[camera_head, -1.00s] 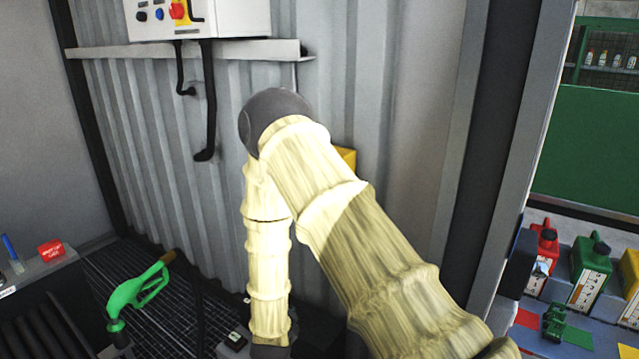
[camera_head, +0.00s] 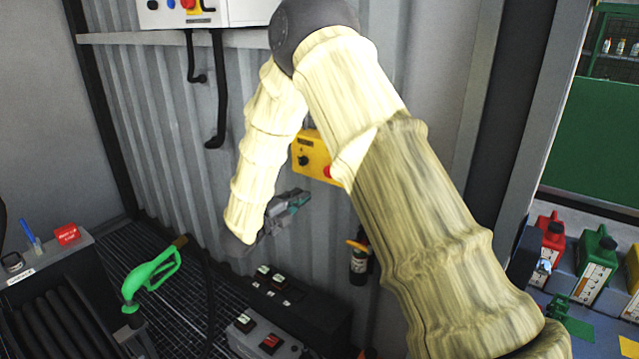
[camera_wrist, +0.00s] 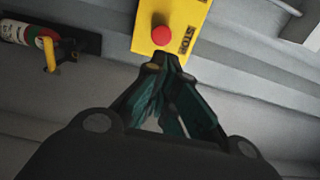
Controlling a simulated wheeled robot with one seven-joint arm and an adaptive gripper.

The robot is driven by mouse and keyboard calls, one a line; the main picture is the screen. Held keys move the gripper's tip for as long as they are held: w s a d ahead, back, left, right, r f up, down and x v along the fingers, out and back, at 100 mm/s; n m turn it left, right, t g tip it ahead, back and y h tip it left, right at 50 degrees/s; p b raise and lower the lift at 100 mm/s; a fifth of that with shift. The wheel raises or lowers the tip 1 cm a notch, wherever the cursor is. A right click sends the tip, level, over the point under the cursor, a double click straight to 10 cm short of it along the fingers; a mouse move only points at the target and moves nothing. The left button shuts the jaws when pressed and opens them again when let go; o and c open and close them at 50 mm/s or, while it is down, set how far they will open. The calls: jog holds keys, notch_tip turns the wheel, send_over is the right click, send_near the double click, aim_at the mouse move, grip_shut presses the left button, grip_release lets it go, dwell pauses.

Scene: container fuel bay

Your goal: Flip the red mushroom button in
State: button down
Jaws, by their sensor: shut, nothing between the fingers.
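A yellow box (camera_head: 309,152) is on the corrugated wall, partly hidden behind my arm in the head view. Its red mushroom button (camera_head: 328,172) shows at the box's right edge. In the wrist view the red button (camera_wrist: 163,35) stands out from the yellow box (camera_wrist: 190,14), beside the word STOP. My gripper (camera_head: 304,197) is just below the box in the head view. In the wrist view my gripper (camera_wrist: 170,62) has its fingertips together, empty, just below the button in the picture. Whether the tips touch the box cannot be told.
A white panel (camera_head: 240,10) with another red knob (camera_head: 188,3) is at the upper left. An extinguisher (camera_head: 358,262) hangs below the yellow box.

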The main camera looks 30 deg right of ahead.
jog(key=p+x, duration=0.5)
jog(key=x, duration=0.8)
jog(key=shift+w+d+p, duration=0.2)
jog(key=shift+d+p, duration=0.15)
jog(key=shift+p, duration=0.05)
